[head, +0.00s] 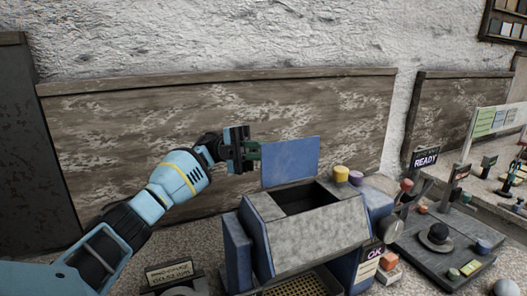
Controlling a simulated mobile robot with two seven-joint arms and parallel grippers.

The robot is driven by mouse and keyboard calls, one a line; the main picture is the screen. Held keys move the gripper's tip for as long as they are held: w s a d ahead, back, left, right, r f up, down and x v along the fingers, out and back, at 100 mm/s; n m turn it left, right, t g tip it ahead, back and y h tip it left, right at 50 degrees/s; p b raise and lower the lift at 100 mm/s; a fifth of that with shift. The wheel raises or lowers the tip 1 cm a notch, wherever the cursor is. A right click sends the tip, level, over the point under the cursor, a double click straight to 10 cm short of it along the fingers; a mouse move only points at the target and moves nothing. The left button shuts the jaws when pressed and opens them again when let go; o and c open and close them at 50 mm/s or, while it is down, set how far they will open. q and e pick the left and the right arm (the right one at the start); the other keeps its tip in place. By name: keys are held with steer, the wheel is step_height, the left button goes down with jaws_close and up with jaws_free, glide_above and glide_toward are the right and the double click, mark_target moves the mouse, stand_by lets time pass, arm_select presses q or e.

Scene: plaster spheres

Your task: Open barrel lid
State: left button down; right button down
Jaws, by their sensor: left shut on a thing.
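The barrel of the task shows as a grey and blue box-shaped machine (305,240) with a dark rectangular opening (303,198) in its top. A flat blue lid (290,161) stands upright at the back left of this opening, its face towards me. My left gripper (245,150) reaches in from the left and is shut at the lid's left edge, on a small dark green part that looks like its handle. The gripper's fingers partly hide this part. My right gripper is not in view.
Yellow and purple knobs (341,173) sit at the machine's right rear corner. A red-knobbed lever (406,185) and a grey platform (440,245) with small parts stand to the right. A wooden panel (150,125) and plaster wall lie behind. A small sign (169,273) stands at front left.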

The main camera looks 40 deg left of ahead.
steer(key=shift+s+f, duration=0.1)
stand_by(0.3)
arm_select(q)
steer(key=c, duration=1.5)
jaws_free()
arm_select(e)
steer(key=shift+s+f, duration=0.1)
arm_select(q)
steer(key=shift+r, duration=0.1)
